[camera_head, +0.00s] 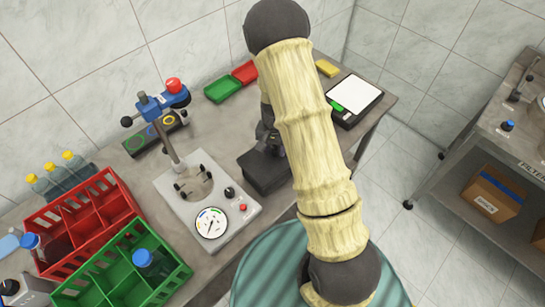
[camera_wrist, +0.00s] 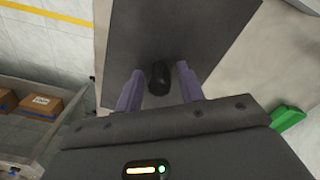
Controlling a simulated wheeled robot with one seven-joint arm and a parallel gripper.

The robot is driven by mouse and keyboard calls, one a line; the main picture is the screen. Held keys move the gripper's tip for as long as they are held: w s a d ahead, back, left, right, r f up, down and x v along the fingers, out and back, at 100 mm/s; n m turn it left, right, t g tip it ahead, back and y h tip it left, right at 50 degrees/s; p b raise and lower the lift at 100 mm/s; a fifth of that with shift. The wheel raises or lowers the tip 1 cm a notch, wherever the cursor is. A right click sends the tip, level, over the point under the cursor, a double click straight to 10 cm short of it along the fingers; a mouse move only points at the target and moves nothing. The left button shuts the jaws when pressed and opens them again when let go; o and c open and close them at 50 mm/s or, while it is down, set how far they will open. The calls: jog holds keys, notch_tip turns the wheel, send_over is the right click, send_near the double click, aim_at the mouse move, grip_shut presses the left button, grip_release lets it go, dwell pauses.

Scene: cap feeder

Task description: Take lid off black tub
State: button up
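The black tub (camera_head: 262,178) stands on the grey bench, partly hidden behind my arm in the head view. In the wrist view its dark flat lid (camera_wrist: 205,30) fills the upper middle, with a short black knob (camera_wrist: 160,78) on it. The lid appears to sit on the tub. My gripper (camera_wrist: 160,72) is open, with one finger on either side of the knob and a gap at each side. I cannot tell how far the fingertips are above the lid. In the head view my gripper is mostly hidden by the arm.
Left of the tub stands a grey device with a dial (camera_head: 211,222). A red crate (camera_head: 88,262) and a green crate (camera_head: 180,265) stand farther left. Green (camera_head: 222,90) and red (camera_head: 245,71) trays lie behind. A scale (camera_head: 357,98) is at right.

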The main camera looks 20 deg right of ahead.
aim_at(275, 146)
jog(key=c, duration=0.8)
jog(key=shift+r+p, duration=2.8)
jog(key=shift+r, duration=0.75)
jog(key=n+p, duration=0.3)
jog(key=shift+s+f, duration=0.1)
jog(key=shift+f, duration=0.3)
jog(key=f+n+p, duration=0.1)
jog(key=n, duration=0.1)
jog(key=shift+d+f+n, duration=0.1)
jog(key=shift+f+n, duration=0.05)
jog(key=shift+n, duration=0.25)
jog(key=shift+f, duration=0.1)
